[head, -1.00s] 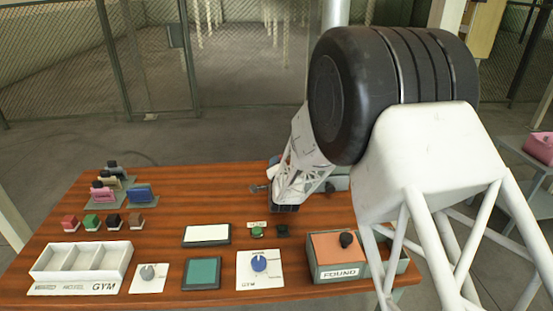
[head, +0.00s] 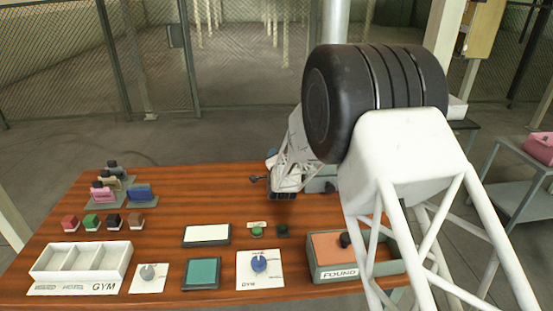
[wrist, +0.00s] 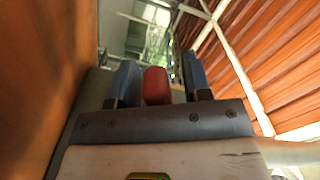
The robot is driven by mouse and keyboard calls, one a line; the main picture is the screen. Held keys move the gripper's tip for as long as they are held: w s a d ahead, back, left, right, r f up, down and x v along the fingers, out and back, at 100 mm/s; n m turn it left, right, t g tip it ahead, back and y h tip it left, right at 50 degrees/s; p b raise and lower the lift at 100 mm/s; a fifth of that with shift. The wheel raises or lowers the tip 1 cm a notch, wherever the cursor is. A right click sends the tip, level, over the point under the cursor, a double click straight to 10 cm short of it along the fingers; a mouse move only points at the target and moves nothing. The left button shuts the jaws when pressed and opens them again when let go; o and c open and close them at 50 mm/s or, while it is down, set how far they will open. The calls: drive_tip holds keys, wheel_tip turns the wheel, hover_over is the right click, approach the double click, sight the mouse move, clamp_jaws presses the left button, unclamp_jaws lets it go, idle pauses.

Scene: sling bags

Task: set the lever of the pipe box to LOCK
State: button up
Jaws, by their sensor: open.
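My gripper (head: 280,190) is at the back middle of the table in the head view, low over the wood. In the wrist view its two blue fingers (wrist: 160,68) stand apart. A red rounded piece (wrist: 155,86) shows between them, with gaps on both sides; I cannot tell if it is the lever's knob. A grey-green box (head: 320,185), possibly the pipe box, is mostly hidden behind my arm in the head view. Its lever and LOCK mark cannot be made out.
In front stand a box marked FOUND (head: 340,273), a blue dial plate (head: 259,281), a teal panel (head: 201,273), and a white sectioned tray (head: 45,262). Small bags (head: 103,191) and several coloured blocks (head: 92,222) lie at left. Bare wood (head: 200,190) lies left of my gripper.

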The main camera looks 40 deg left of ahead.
clamp_jaws()
drive_tip(key=shift+r, duration=0.15)
wheel_tip(320, 180, up, 9)
drive_tip(key=m, duration=1.2)
drive_tip(key=shift+w, duration=0.1)
idle(0.5)
unclamp_jaws()
drive_tip(key=shift+s+d, duration=0.2)
